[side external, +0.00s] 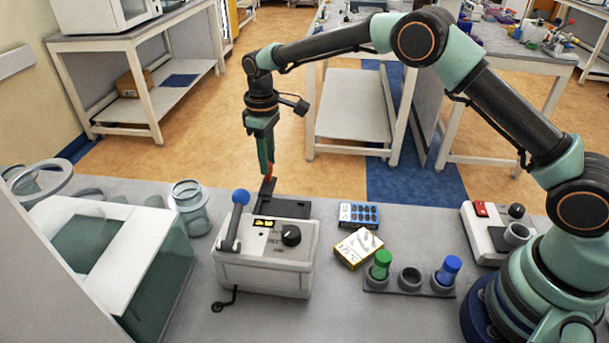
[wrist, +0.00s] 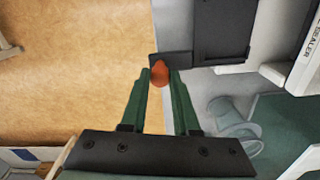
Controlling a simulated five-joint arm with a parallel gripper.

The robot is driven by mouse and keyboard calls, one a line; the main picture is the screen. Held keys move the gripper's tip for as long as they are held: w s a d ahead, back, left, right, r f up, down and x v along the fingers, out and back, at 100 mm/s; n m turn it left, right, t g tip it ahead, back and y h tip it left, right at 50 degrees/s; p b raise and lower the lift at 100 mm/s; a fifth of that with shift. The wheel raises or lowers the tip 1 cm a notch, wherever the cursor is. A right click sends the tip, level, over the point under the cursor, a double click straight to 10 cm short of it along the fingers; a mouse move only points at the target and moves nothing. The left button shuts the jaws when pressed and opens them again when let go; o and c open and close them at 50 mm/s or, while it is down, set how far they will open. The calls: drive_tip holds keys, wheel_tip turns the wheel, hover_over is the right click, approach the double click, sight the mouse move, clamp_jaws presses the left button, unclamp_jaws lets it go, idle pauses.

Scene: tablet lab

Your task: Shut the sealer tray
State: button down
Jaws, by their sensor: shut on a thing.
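The sealer (side external: 264,262) is a white box with a black knob and a blue-balled lever on top. It also shows in the wrist view (wrist: 309,62), lettered SEALER. Its dark flat tray (side external: 240,211) sticks out at the back, away from the side camera; the wrist view shows the tray (wrist: 222,28) with a dark tab at its outer end. An orange handle (wrist: 161,73) stands at that tab. My gripper (side external: 266,165) points down at the tray's outer end. In the wrist view its green fingers (wrist: 160,76) are shut on the orange handle.
A glass jar (side external: 190,205) and a white glass-sided box (side external: 110,250) stand left of the sealer. A blue pack (side external: 358,214), a yellow box (side external: 358,248) and a rack with green- and blue-capped vials (side external: 410,281) are right. The bench ends just beyond the tray.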

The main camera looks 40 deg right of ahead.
idle(0.5)
drive_tip(key=s+a, duration=0.8)
drive_tip(key=shift+s+a, duration=0.1)
drive_tip(key=shift+a, duration=0.1)
drive_tip(key=c, duration=0.6)
unclamp_jaws()
drive_tip(key=shift+c, duration=0.2)
wheel_tip(320, 180, up, 12)
drive_tip(key=shift+d+r, duration=0.1)
drive_tip(key=shift+r, duration=0.05)
